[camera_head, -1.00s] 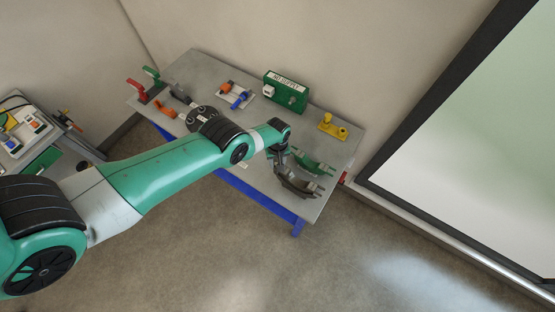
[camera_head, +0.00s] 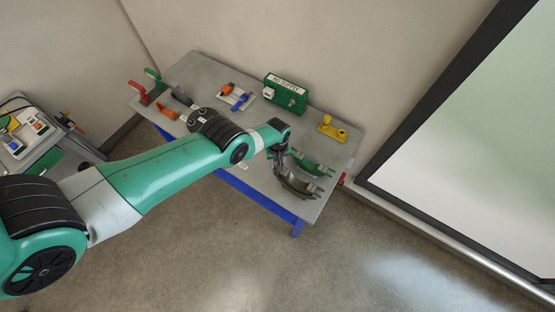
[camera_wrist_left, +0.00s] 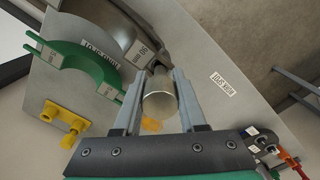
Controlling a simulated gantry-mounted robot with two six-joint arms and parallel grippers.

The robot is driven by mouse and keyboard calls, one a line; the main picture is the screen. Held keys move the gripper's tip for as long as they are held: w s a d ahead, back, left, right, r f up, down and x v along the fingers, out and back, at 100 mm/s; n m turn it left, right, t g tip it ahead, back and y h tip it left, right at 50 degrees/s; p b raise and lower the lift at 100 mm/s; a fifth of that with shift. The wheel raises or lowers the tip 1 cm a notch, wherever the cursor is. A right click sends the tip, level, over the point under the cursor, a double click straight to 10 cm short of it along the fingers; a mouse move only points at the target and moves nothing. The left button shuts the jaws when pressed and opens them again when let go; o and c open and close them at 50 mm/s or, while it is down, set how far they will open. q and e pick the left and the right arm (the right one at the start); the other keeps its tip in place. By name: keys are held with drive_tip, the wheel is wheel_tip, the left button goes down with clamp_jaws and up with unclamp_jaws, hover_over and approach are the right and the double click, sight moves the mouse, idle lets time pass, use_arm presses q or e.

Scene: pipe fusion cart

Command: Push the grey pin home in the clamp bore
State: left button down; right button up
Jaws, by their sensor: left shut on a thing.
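In the left wrist view, a short silver-grey cylindrical pin (camera_wrist_left: 161,103) stands between the two fingers of my left gripper (camera_wrist_left: 161,80), which is shut on it. Its round end faces the camera. Its far end points at the dark grey half-ring clamp (camera_wrist_left: 178,33), near the 90 mm label. The bore is hidden behind the pin and fingers, so I cannot tell how deep the pin sits. In the head view, the grey clamp (camera_head: 297,184) lies at the bench's right end, and my left wrist (camera_head: 277,137) is above it. My right gripper is not in view.
A green half-ring (camera_head: 312,164) lies beside the clamp. A yellow fixture (camera_head: 332,128) and a green supply box (camera_head: 285,92) stand toward the back of the bench (camera_head: 200,66). Red and green levers (camera_head: 146,83) are at the left end. A cart (camera_head: 38,138) stands further left.

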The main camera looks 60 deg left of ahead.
use_arm(q)
drive_tip(key=shift+f+b, duration=0.65)
idle(0.5)
drive_tip(key=shift+r+p, duration=0.65)
drive_tip(key=shift+p, duration=0.05)
drive_tip(key=shift+f+b, duration=0.8)
drive_tip(key=shift+b, duration=0.05)
idle(0.4)
drive_tip(key=shift+r, duration=0.2)
wheel_tip(320, 180, up, 4)
drive_tip(key=p, duration=0.5)
drive_tip(key=shift+r, duration=0.2)
drive_tip(key=shift+f+b, duration=1.35)
drive_tip(key=shift+b, duration=0.05)
drive_tip(key=shift+f+b, duration=1)
drive_tip(key=shift+b, duration=0.05)
